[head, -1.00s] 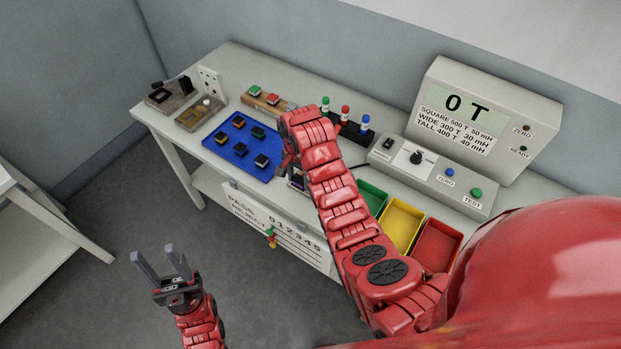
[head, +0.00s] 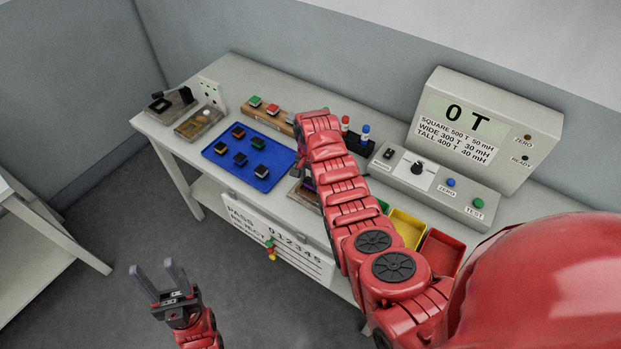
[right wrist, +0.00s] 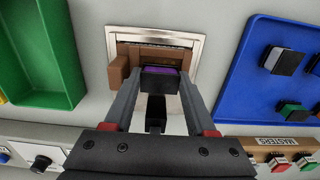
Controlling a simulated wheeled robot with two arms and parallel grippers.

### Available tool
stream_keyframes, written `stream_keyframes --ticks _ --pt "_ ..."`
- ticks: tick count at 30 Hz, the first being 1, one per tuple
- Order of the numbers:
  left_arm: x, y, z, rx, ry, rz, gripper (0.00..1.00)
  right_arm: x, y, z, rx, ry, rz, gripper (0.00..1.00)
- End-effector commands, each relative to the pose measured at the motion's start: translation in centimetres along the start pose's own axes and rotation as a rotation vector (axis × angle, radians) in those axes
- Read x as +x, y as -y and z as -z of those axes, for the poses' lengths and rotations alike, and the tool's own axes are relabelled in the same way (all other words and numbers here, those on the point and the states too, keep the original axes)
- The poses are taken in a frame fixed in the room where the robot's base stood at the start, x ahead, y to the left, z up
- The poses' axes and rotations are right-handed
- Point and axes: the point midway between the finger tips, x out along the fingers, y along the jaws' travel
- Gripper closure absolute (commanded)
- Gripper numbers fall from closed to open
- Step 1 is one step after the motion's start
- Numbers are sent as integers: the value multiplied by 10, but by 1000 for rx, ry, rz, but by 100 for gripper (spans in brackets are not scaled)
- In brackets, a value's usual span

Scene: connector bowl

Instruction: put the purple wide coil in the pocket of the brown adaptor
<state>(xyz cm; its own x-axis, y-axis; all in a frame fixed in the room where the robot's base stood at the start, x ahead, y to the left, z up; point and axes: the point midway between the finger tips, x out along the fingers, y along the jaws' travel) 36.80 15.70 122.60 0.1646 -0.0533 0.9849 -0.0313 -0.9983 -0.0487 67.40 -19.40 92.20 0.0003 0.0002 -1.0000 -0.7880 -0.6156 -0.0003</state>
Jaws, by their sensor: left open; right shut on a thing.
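My right gripper (right wrist: 160,78) is shut on the purple wide coil (right wrist: 162,70), which has a purple top and a dark body. The brown adaptor (right wrist: 128,53) sits in a pale metal frame just beyond the coil in the right wrist view. The coil overlaps the adaptor's pocket there; I cannot tell whether it is in it or above it. In the head view the adaptor (head: 303,196) shows at the table's front edge, partly hidden by my right arm. My left gripper (head: 155,268) is open and empty, off the table at lower left.
A blue tray (head: 215,151) with several coils lies left of the adaptor. Green, yellow (head: 408,230) and red (head: 440,250) bins stand to the right. A tester (head: 485,125) with a control panel stands behind. A wooden block (head: 285,119) holds capped pieces.

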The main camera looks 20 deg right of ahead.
Motion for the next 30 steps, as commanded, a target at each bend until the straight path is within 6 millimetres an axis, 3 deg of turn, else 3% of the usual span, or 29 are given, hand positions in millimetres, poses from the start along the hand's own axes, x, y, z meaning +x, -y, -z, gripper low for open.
stream_keyframes --ticks 8,9,11,23,30 --pt "-4 0 -1 0 0 0 50 4 0 0 0 0 0 99" --pt "-4 0 -1 0 0 0 50 4 0 0 0 0 0 42" --pt "-3 0 0 0 0 0 50 3 0 0 0 -1 0 31" --pt "-2 0 0 0 0 0 50 -1 0 0 0 -1 0 31" --pt "-15 -1 -2 0 0 0 50 -27 1 2 0 -6 5 31"
